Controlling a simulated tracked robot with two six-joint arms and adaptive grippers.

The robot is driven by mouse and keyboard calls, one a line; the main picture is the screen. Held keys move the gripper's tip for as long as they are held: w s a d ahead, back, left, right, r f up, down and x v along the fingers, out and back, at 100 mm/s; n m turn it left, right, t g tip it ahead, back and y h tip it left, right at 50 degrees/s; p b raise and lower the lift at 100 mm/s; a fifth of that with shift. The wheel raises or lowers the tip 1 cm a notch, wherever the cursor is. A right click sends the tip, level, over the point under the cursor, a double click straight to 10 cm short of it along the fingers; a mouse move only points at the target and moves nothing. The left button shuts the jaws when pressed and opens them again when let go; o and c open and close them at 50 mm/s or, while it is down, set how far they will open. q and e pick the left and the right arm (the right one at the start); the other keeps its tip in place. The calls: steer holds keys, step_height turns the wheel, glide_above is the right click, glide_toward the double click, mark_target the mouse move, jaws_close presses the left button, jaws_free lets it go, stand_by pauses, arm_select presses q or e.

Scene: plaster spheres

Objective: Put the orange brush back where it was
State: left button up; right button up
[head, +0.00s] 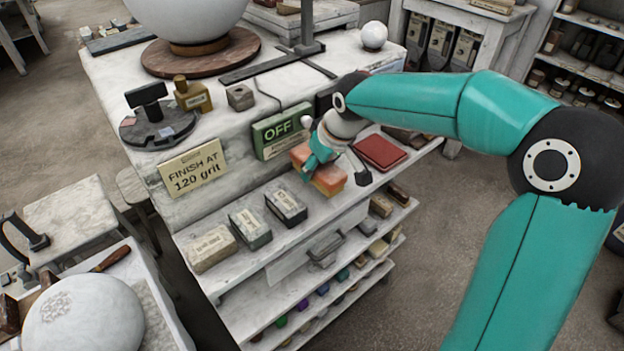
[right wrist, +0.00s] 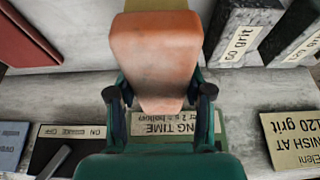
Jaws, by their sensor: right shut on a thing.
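The orange brush (head: 330,180) is a blocky piece with an orange top and a yellowish lower part. It is at the upper shelf of the white workbench (head: 150,215), between the grit blocks and a dark red pad. My right gripper (head: 318,152) is shut on it from above and behind. In the right wrist view the brush (right wrist: 155,55) sits between the two fingers of the right gripper (right wrist: 160,95), with a strip of yellow beyond it. I cannot tell whether its underside touches the shelf. My left gripper is not in view.
Grit blocks (head: 250,229) stand left of the brush; the dark red pad (head: 379,152) lies to its right. Bare shelf shows in front of the brush.

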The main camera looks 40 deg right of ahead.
mark_target(317, 192)
step_height(317, 192, down, 4)
steer(key=shift+r, duration=0.25)
steer(key=shift+w+f+p, duration=0.2)
steer(key=shift+f+p, duration=0.15)
steer(key=shift+f, duration=0.2)
steer(key=o, duration=1.2)
steer(key=shift+f, duration=0.1)
steer(key=shift+o, duration=0.2)
steer(key=v, duration=1.2)
steer(key=shift+s, duration=0.1)
